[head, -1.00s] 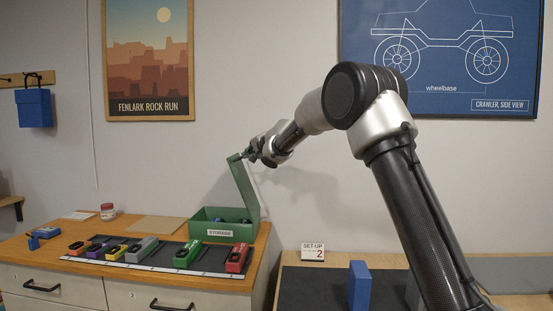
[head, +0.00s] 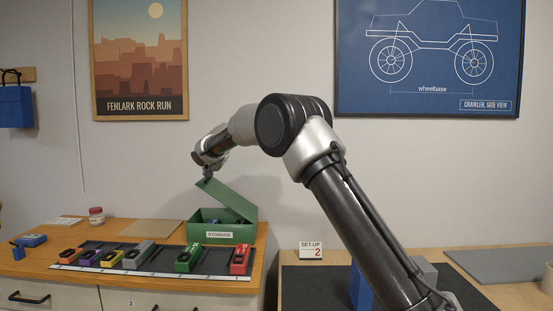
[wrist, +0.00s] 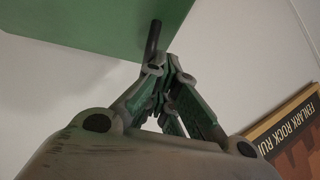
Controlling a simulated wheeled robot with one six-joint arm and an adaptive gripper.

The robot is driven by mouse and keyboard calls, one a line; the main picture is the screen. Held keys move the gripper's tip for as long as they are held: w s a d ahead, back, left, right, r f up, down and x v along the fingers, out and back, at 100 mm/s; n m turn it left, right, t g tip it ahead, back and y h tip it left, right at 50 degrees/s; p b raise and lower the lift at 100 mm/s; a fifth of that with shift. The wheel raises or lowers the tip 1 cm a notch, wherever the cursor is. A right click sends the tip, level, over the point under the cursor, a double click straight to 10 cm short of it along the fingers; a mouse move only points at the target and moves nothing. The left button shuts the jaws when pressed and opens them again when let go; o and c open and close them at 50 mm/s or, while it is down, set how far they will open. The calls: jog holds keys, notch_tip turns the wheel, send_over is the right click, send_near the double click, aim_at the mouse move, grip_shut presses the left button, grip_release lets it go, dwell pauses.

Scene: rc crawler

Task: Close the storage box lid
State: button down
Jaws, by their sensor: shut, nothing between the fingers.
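The green storage box (head: 245,232) stands at the back right of the wooden counter, labelled STORAGE. Its green lid (head: 230,198) is partly open, hinged at the right and slanting up to the left over the box. Small dark and blue items show in the opening. My gripper (head: 207,177) is at the lid's raised left end, shut with nothing between its fingers. In the wrist view the shut fingertips (wrist: 158,65) are close to a dark peg (wrist: 153,40) at the edge of the lid (wrist: 90,20); whether they touch is unclear.
In front of the box, a dark mat (head: 160,262) holds a row of coloured blocks, including a red one (head: 240,260). A jar (head: 96,215) stands at the left. A SET-UP 2 card (head: 310,250) and a blue block (head: 360,288) are on the right table.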

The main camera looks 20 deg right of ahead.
jog(key=w+a+f+n+g+h, duration=0.1)
jog(key=a+f+h, duration=0.3)
jog(key=f, duration=0.8)
jog(key=shift+w+a+f+n+g, duration=0.15)
jog(key=shift+w+a+n+g, duration=0.25)
jog(key=shift+w+a+n, duration=0.55)
jog(key=shift+s+a+m, duration=0.2)
jog(key=shift+s+m, duration=0.05)
jog(key=shift+s, duration=0.05)
